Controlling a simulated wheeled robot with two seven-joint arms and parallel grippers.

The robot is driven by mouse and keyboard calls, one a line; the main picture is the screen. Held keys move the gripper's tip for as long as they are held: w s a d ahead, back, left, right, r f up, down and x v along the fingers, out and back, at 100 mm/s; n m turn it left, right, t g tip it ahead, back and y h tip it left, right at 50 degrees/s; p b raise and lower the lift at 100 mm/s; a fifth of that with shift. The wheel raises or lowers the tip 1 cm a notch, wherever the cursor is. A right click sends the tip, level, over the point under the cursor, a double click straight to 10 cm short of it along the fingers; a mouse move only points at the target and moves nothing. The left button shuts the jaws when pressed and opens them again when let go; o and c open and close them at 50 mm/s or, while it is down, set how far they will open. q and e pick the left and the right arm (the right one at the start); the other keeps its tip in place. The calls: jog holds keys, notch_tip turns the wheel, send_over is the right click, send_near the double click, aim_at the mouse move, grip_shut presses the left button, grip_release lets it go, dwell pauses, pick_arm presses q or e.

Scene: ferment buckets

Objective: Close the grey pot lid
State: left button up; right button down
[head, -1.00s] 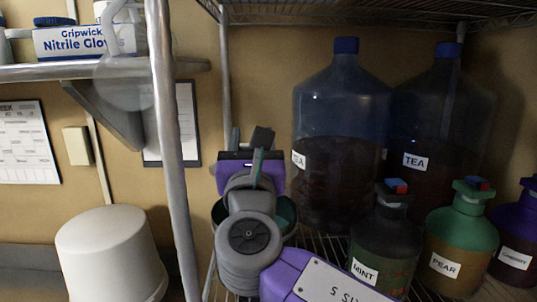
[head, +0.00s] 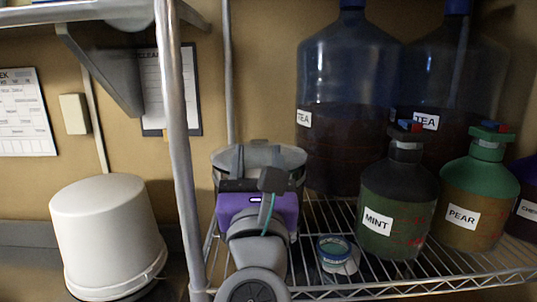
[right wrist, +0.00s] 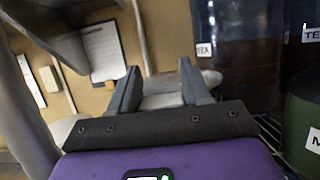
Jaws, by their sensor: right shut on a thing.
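The grey pot (head: 299,166) stands on the wire shelf behind my right gripper, which hides most of its front. Its pale grey lid (head: 282,153) shows at the top, level with my fingers. My right gripper (head: 256,158) is at the pot's top. In the right wrist view its two fingers (right wrist: 158,82) stand apart with the pale grey lid (right wrist: 165,101) between and beyond them. The gripper is shut on the lid. Whether the lid sits fully flat on the rim is hidden. My left gripper is not in view.
Two large tea jugs (head: 345,85) stand behind on the right. Mint (head: 397,205) and pear (head: 478,205) bottles stand in front of them. A small teal-topped jar (head: 333,249) is right of my arm. A metal post (head: 177,130) rises left; a white bucket (head: 105,235) stands beyond it.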

jog(key=shift+s+a+f, duration=0.1)
jog(key=shift+f, duration=0.5)
jog(key=c, duration=1)
grip_release()
jog(key=o, duration=0.4)
jog(key=shift+s, duration=0.15)
jog(key=v, duration=0.7)
jog(key=shift+s+b, duration=0.2)
jog(key=shift+b, duration=0.15)
jog(key=shift+f, duration=0.1)
